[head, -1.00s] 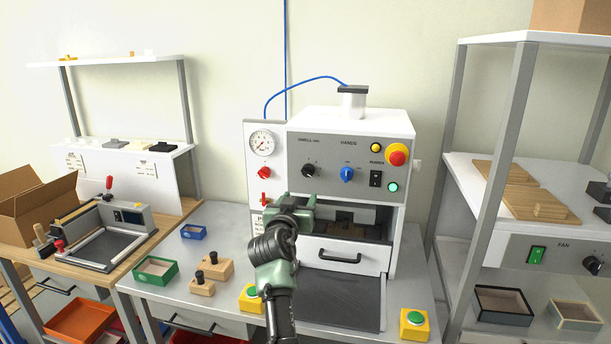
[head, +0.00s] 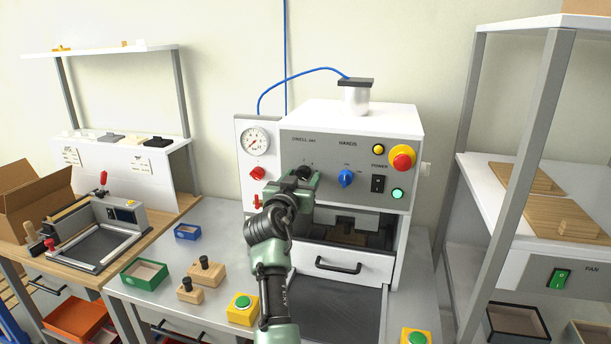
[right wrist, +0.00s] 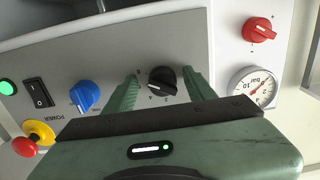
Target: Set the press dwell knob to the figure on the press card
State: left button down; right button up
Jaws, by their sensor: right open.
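The black dwell knob (head: 304,173) sits under the dwell label on the press's grey panel (head: 325,150). My right gripper (head: 303,180) is at the knob, largely covering it in the head view. In the right wrist view the gripper (right wrist: 163,84) is open, with one green finger on each side of the black knob (right wrist: 162,81). Small figures ring the knob, and a pale pointer line shows on it. I cannot tell whether the fingers touch it. I cannot make out the press card. My left gripper is not in view.
Beside the dwell knob are a blue hands knob (head: 346,178), a black power switch (head: 377,184), a green lamp (head: 398,193) and a red mushroom button (head: 402,158). A pressure gauge (head: 256,142) and red knob (head: 257,173) are to the left. The drawer front (head: 340,264) is below.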

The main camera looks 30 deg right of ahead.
jog(key=shift+a+r, duration=0.1)
jog(key=shift+a, duration=0.1)
jog(key=shift+s+a, duration=0.1)
jog(key=shift+a, duration=0.15)
jog(key=c, duration=0.7)
grip_shut()
jog(key=shift+d+r+n, duration=0.1)
jog(key=shift+n, duration=0.7)
jog(key=n+p, duration=0.1)
jog(key=n, duration=0.2)
jog(key=shift+d+r+n, duration=0.1)
jog(key=shift+n, duration=0.2)
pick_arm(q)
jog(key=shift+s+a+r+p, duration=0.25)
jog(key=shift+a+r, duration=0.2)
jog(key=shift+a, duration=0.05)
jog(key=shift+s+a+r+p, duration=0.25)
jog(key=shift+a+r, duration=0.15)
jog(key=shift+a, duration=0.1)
pick_arm(e)
jog(key=shift+n, duration=1.2)
jog(key=shift+s, duration=0.1)
